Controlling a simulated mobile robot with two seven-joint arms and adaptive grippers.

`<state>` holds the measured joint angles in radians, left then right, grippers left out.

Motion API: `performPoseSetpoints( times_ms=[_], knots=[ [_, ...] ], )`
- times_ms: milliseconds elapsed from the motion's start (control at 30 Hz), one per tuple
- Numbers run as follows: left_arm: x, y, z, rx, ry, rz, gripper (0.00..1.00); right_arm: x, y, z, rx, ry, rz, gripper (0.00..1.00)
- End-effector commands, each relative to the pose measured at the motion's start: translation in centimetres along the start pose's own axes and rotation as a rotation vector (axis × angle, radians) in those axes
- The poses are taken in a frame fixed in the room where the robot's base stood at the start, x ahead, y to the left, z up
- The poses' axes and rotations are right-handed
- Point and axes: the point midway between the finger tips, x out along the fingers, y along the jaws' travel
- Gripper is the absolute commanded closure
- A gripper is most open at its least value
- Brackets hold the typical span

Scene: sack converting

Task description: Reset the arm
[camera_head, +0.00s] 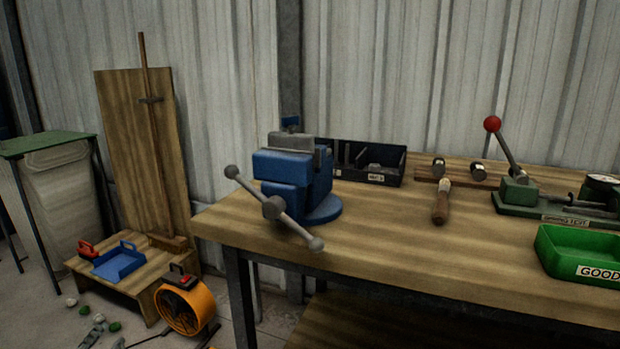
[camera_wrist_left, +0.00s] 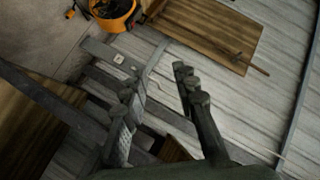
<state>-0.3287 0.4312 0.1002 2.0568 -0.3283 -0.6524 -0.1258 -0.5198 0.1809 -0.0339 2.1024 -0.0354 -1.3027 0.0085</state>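My left gripper (camera_wrist_left: 156,88) shows in the left wrist view, with its two dark fingers spread apart. Nothing sits between the fingertips. Behind them are the corrugated wall and dark grey bars. I cannot make out the left gripper clearly in the head view. My right gripper is in neither view. In the head view, a lever arm with a red ball (camera_head: 492,124) tilts up to the left from the green spring tester (camera_head: 545,207) on the right of the bench. No gripper is near it.
An orange drum-shaped thing (camera_head: 183,309) stands by a low wooden platform (camera_head: 128,275). The bench's front middle is clear.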

Motion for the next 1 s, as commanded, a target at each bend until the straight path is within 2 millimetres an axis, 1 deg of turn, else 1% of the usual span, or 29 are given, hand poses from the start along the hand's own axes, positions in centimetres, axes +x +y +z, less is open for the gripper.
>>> performPoseSetpoints(
  times_ms=[33, 67, 100, 133, 167, 200, 267, 300, 400, 433, 533, 633, 1000],
  knots=[
    [-0.9, 3.4, 2.2, -0.063, -0.085, 0.072, 0.72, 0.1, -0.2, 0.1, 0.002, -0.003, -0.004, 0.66],
    [-1.5, 5.3, 3.4, -0.097, -0.135, 0.113, 0.72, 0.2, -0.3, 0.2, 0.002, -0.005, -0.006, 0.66],
    [-2.5, 7.8, 4.9, -0.140, -0.201, 0.167, 0.72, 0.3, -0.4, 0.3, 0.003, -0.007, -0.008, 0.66],
    [-3.3, 9.7, 5.9, -0.172, -0.250, 0.206, 0.72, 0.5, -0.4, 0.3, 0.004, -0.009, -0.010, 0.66],
    [-4.2, 11.5, 6.9, -0.200, -0.298, 0.247, 0.72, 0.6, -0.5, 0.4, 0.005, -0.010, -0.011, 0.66],
    [-5.6, 13.9, 8.0, -0.236, -0.362, 0.299, 0.72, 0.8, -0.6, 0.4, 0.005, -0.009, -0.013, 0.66],
    [-7.8, 17.2, 9.4, -0.284, -0.452, 0.372, 0.72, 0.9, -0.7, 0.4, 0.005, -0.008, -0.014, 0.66],
    [-9.3, 19.2, 10.2, -0.311, -0.508, 0.418, 0.72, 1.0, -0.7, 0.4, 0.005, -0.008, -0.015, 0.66],
    [-12.8, 23.1, 11.5, -0.361, -0.623, 0.512, 0.72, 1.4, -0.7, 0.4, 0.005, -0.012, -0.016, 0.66],
    [-13.6, 24.0, 11.8, -0.372, -0.650, 0.535, 0.72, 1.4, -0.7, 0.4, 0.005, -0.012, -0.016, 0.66],
    [-15.7, 25.9, 12.2, -0.397, -0.714, 0.587, 0.72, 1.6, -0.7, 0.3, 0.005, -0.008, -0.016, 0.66],
    [-16.7, 26.8, 12.4, -0.407, -0.743, 0.610, 0.72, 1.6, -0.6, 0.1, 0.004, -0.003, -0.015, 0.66],
    [-16.8, 26.9, 12.5, -0.406, -0.747, 0.612, 0.72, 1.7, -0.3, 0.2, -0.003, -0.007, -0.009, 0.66]
  ],
)
